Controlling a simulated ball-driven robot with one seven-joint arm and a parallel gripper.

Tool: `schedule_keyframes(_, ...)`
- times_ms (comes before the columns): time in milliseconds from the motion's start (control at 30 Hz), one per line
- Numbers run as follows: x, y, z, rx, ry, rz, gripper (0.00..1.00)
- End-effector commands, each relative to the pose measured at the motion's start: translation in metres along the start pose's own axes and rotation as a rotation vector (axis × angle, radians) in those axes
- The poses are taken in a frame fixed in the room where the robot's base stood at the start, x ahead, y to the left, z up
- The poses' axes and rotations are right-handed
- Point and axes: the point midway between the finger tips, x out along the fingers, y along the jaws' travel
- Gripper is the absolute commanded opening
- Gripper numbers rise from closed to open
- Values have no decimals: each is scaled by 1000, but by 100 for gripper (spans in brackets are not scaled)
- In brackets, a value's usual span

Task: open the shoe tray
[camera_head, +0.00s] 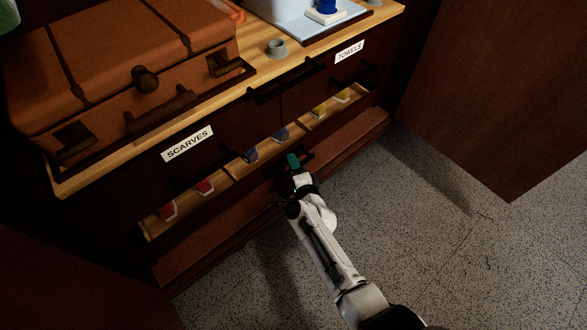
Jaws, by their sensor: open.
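The shoe tray (232,173) is a long wooden-edged strip low on the front of a dark brown cabinet. Red, blue and yellow shoe-like items show along it, red at the left, blue in the middle, yellow at the right. A gap behind its edge suggests it is tilted out, but I cannot tell how far. My gripper (295,163) is open at the middle of the tray's front, by a dark part that may be its handle. One teal fingertip shows clearly; the other is hard to make out. I cannot tell whether it touches the tray.
Above are drawers labelled SCARVES (187,144) and TOWELS (349,51). A brown suitcase (120,65) and a small grey cup (277,48) stand on the wooden top. A large brown panel (500,95) stands at the right. The speckled floor (450,250) is clear at lower right.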

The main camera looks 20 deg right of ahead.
Motion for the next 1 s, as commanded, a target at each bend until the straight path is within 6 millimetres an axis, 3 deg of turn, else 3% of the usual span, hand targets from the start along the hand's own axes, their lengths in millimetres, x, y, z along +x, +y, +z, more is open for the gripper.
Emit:
schedule_keyframes(433,8,-1,-1,-1,0,0,41)
schedule_keyframes(867,7,0,-1,-1,0,0,0)
schedule_keyframes(1000,7,0,-1,-1,0,1,0)
